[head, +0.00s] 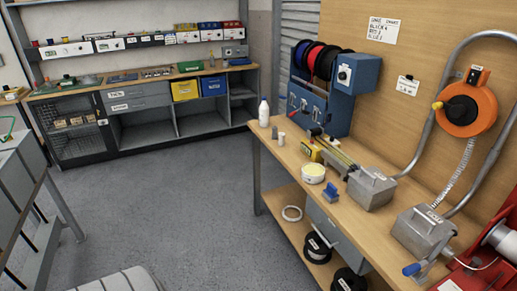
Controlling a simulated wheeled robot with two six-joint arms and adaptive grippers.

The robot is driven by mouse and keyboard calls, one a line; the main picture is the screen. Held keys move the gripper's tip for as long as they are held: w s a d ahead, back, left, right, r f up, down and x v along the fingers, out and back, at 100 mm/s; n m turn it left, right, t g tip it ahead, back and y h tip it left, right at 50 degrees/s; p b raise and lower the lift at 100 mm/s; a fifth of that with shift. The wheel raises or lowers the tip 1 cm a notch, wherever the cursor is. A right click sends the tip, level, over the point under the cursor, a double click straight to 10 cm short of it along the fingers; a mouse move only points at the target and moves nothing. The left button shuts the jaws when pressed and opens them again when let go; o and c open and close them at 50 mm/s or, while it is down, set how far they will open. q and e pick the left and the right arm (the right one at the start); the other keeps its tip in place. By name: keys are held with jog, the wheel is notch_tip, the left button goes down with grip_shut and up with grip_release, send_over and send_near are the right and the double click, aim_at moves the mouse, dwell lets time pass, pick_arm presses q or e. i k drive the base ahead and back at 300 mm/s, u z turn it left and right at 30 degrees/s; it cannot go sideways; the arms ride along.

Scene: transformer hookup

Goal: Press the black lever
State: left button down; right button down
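I cannot make out a black lever for certain at this size. A blue wire machine (318,107) with black, red and blue spools stands at the far end of the right workbench (345,195). A small red-tipped part (316,131) sticks out at its front; its details are too small to tell. A grey metal box (424,232) near the bench's near end has a crank with a blue handle (412,269). An orange reel (467,105) with a black centre and a yellow knob hangs on the wooden wall panel. Neither of my grippers is in view.
Wire spools (318,247) sit below. Shelving and blue and yellow bins (185,89) line the back. The grey floor (185,205) between is clear.

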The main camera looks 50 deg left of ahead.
aim_at(303, 111)
jog(key=u, duration=0.25)
jog(key=k, duration=0.65)
jog(key=u, duration=1.35)
jog(key=i, duration=1.1)
jog(key=z, duration=0.5)
jog(key=i, duration=0.6)
jog(key=u, duration=0.45)
